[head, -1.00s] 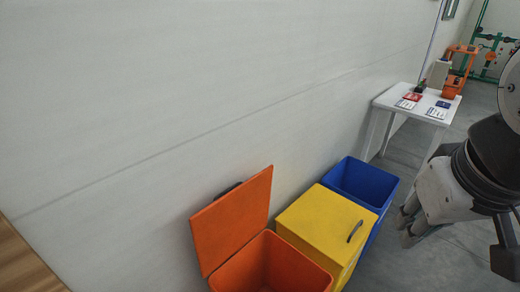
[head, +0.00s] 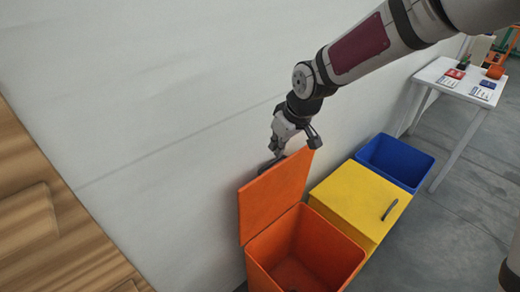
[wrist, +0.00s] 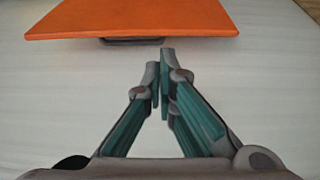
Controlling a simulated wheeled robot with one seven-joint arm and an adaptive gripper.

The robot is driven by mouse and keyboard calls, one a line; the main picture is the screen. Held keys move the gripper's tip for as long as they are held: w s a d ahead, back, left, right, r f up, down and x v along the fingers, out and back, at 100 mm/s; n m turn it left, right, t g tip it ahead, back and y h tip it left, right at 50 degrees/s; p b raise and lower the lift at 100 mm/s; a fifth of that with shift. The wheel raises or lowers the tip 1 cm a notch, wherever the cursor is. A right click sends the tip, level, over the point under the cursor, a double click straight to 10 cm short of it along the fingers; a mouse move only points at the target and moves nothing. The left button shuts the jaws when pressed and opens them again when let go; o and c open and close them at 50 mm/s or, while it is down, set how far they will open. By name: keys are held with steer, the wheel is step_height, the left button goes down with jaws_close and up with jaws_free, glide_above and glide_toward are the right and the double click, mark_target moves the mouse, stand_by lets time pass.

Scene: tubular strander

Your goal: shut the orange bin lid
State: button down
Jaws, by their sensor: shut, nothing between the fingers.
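The orange bin (head: 318,240) stands open by the wall, its inside visible and seemingly empty. Its orange lid (head: 275,195) stands raised, tilted up near the wall; the lid also shows at the top of the wrist view (wrist: 135,18), with a dark handle (wrist: 137,41) under its edge. My gripper (head: 276,152) is above and behind the lid's upper edge, between lid and wall. In the wrist view its fingers (wrist: 161,60) are shut with nothing between them, just below the lid's edge. Whether they touch the lid cannot be told.
A yellow bin (head: 355,200) with its lid shut stands right of the orange bin. An open blue bin (head: 395,162) stands beyond it. A white table (head: 455,88) with small items is at the upper right. Wooden boards (head: 45,210) are at the left. The wall is close behind the bins.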

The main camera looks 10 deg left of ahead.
steer(key=a+x, duration=0.2)
steer(key=x, duration=0.9)
steer(key=shift+a, duration=0.15)
